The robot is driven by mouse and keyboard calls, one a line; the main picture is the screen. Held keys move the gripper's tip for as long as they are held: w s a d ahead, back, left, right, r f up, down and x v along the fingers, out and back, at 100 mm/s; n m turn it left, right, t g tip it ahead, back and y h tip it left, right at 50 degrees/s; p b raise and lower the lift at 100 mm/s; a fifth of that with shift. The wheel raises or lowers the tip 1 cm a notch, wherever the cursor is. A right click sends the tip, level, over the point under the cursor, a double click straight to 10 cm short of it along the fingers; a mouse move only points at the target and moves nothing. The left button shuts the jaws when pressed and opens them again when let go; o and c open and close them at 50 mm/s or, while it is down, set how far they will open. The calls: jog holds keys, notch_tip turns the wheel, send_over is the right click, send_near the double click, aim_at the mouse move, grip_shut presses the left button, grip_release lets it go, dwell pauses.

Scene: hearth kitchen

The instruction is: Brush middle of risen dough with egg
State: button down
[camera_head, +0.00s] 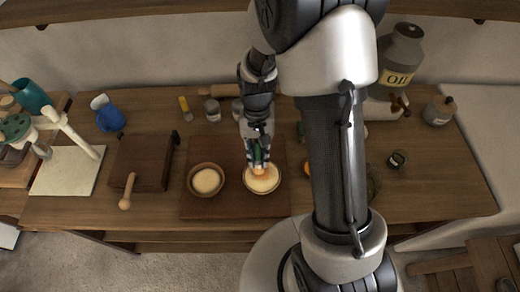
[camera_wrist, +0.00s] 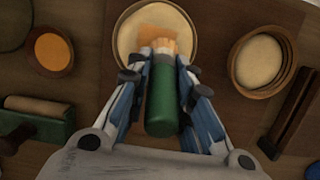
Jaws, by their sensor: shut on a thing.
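My gripper (camera_wrist: 160,60) is shut on a green-handled brush (camera_wrist: 163,100) and points down over a bowl of pale dough. That bowl (camera_head: 247,188) stands on the brown board; the dough (camera_wrist: 126,38) also shows in the wrist view. The brush's pale bristles reach over the dough's middle. An orange-tan patch (camera_wrist: 156,36) shows at the bristle end; I cannot tell whether the bristles touch the dough. A second bowl (camera_head: 191,182) of pale dough (camera_wrist: 259,62) stands beside it, apart from my gripper. A small bowl with orange contents (camera_wrist: 52,50), seemingly egg, is on the other side.
The brown board (camera_head: 228,208) lies under both dough bowls. A dark wooden box (camera_head: 143,160) and a wooden tool (camera_head: 126,194) are to the left, with a blue jug (camera_head: 107,114) behind. A green roller tool (camera_wrist: 35,125) lies near my gripper. An oil can (camera_head: 399,60) stands back right.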

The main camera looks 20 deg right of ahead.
jog(key=shift+s+a, duration=0.3)
jog(key=shift+s, duration=0.65)
jog(key=shift+w+d+r+p, duration=0.1)
jog(key=shift+w+d+p, duration=0.2)
jog(key=shift+w, duration=0.5)
jog(key=shift+w+d+p, duration=0.25)
jog(key=shift+w+p, duration=0.05)
jog(key=shift+w, duration=0.5)
jog(key=shift+s+a, duration=0.3)
jog(key=shift+s, duration=0.5)
jog(key=shift+s+a, duration=0.25)
jog(key=shift+s, duration=0.5)
jog(key=shift+s+p+v, duration=0.2)
jog(key=shift+p+v, duration=0.65)
jog(key=shift+v, duration=0.1)
jog(key=shift+s+p+v, duration=0.2)
jog(key=shift+p+v, duration=0.6)
jog(key=shift+v, duration=0.15)
jog(key=shift+s+p+v, duration=0.2)
jog(key=shift+p+v, duration=0.65)
jog(key=shift+v, duration=0.15)
jog(key=shift+a+r, duration=0.15)
jog(key=shift+a, duration=0.05)
jog(key=shift+s+p+v, duration=0.15)
jog(key=shift+p+v, duration=0.5)
jog(key=shift+v, duration=0.05)
jog(key=shift+s+p+v, duration=0.15)
jog(key=shift+p+v, duration=0.45)
jog(key=shift+v, duration=0.15)
